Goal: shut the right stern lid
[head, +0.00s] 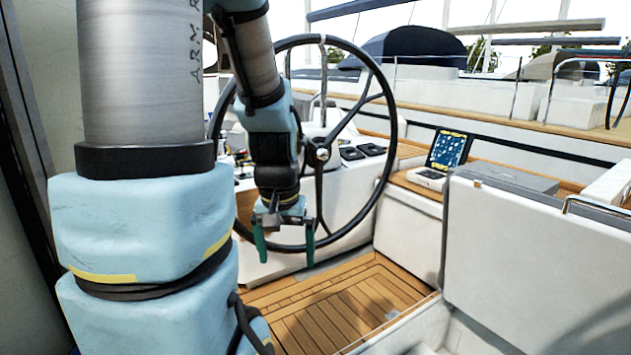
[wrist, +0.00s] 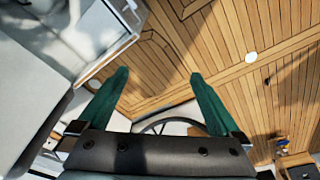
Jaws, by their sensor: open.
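A large white panel (head: 535,265) stands upright at the right of the head view, with a grey edge along its top. It looks like the raised stern lid, but I cannot tell for certain; its hinge is not visible. My gripper (head: 284,246) hangs in front of the steering wheel, left of the panel and well apart from it. Its two green fingers are spread, with nothing between them. In the wrist view the open gripper (wrist: 157,77) is over the teak floor, and a pale surface with a metal-edged frame shows at the left.
The black steering wheel (head: 388,130) stands close behind my gripper. A laptop-like device (head: 447,150) and a grey case (head: 510,178) lie on the bench behind the panel. The teak cockpit floor (head: 345,305) between wheel and panel is largely clear. Other boats are beyond.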

